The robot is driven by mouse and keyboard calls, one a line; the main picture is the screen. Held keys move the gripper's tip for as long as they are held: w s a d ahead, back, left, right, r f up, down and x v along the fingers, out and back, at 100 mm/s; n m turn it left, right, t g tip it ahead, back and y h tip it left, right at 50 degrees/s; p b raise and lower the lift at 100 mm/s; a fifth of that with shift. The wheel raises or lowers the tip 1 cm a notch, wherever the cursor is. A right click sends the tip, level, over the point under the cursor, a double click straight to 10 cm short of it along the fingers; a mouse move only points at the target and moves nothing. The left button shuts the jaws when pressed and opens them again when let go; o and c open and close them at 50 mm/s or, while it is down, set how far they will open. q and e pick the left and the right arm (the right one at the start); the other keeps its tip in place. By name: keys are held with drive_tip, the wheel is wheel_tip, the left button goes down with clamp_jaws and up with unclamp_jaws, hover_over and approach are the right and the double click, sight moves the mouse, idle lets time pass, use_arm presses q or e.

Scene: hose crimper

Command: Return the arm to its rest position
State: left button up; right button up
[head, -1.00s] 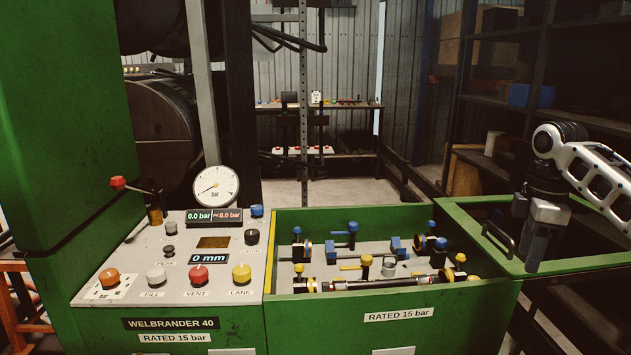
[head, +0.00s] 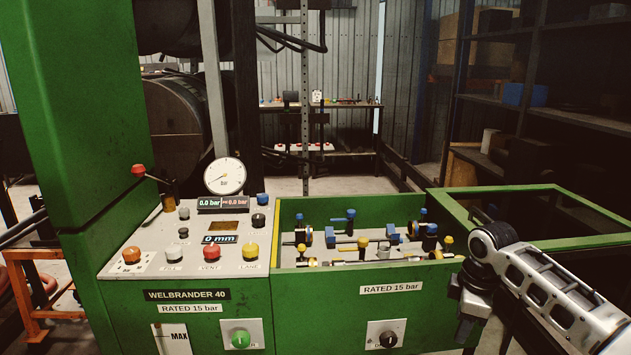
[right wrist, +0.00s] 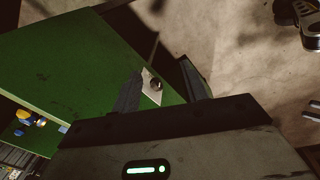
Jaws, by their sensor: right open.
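My right gripper (head: 464,330) hangs fingers-down at the lower right of the head view, in front of the green bench's right part. Its grey arm comes in from the right edge. In the right wrist view its two dark fingers (right wrist: 163,88) stand apart with nothing held between them. I cannot make out my left gripper.
The green bench tray (head: 330,282) holds several blue- and yellow-handled fittings. The control panel (head: 140,262) with knobs and a gauge (head: 224,177) is on the left. Dark shelves (head: 570,120) stand at the back right.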

drive_tip(key=s+a+f+m+t+y, duration=0.2)
drive_tip(key=s+a+f, duration=0.4)
drive_tip(key=a+f, duration=0.2)
drive_tip(key=s+a+f+m+t+y, duration=0.1)
drive_tip(key=s+a+f+t+y, duration=0.1)
drive_tip(key=s+a+f, duration=0.6)
use_arm(q)
drive_tip(key=shift+s+f, duration=0.15)
drive_tip(key=shift+s, duration=0.1)
use_arm(e)
drive_tip(key=s+d+r+m+t+h, duration=0.1)
drive_tip(key=s+m+t, duration=0.3)
drive_tip(key=s, duration=0.9)
drive_tip(key=d+m, duration=0.1)
drive_tip(key=m, duration=0.2)
drive_tip(key=shift+s+r+m+t, duration=0.25)
drive_tip(key=shift+m+t, duration=0.15)
drive_tip(key=shift+d, duration=0.1)
use_arm(q)
drive_tip(key=shift+s+f, duration=0.1)
drive_tip(key=shift+s, duration=0.1)
drive_tip(key=shift+w, duration=0.25)
